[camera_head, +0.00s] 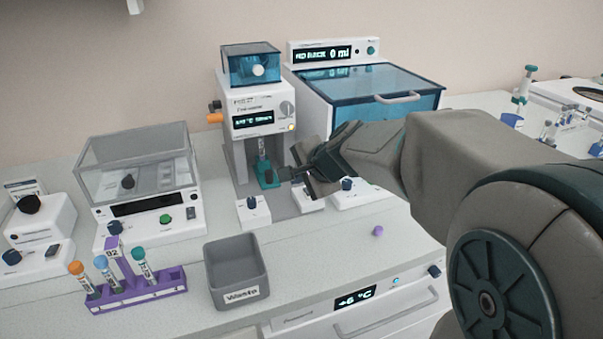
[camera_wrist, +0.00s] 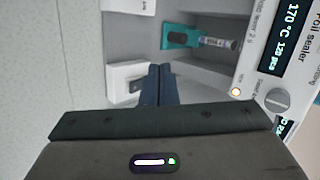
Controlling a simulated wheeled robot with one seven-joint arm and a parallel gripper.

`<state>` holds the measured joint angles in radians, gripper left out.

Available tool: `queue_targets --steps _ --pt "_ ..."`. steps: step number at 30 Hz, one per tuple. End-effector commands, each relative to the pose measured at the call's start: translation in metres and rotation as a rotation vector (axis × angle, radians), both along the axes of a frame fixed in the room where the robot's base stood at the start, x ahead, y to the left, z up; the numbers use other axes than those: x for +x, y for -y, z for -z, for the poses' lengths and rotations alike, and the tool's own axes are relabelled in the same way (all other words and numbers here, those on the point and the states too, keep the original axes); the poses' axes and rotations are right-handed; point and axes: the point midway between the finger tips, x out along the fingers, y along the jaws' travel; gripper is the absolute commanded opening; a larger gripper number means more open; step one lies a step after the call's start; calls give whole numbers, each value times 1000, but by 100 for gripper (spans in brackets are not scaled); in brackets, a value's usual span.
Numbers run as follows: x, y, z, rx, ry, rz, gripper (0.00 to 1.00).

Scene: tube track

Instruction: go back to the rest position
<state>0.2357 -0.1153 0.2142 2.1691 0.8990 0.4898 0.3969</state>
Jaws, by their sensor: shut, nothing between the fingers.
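My gripper (camera_head: 287,174) is shut and empty, in front of the foil sealer (camera_head: 262,104) at the middle of the bench. In the wrist view its closed fingers (camera_wrist: 158,84) point toward a white block with a dark knob (camera_wrist: 124,82). A tube stands in a teal holder (camera_head: 268,178) inside the sealer, just left of the fingertips. The holder also shows in the wrist view (camera_wrist: 180,36), with the tube lying sideways in the picture. The fingers look apart from the holder. My forearm reaches in from the right and hides part of the bench behind it.
A purple rack (camera_head: 135,291) with several capped tubes stands at the front left, beside a grey waste bin (camera_head: 236,272). A clear-lidded machine (camera_head: 140,180) is behind them. A blue-lidded box (camera_head: 370,88) stands behind my arm. A small purple cap (camera_head: 378,230) lies on the bench.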

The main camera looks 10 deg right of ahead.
Motion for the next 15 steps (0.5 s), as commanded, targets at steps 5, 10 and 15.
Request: queue_targets --steps 5,10,15 --pt "-9 5 -9 -4 -1 -1 0" --pt "-39 4 -13 -121 -18 -119 0" --pt "-107 13 -10 -393 -77 -401 0"
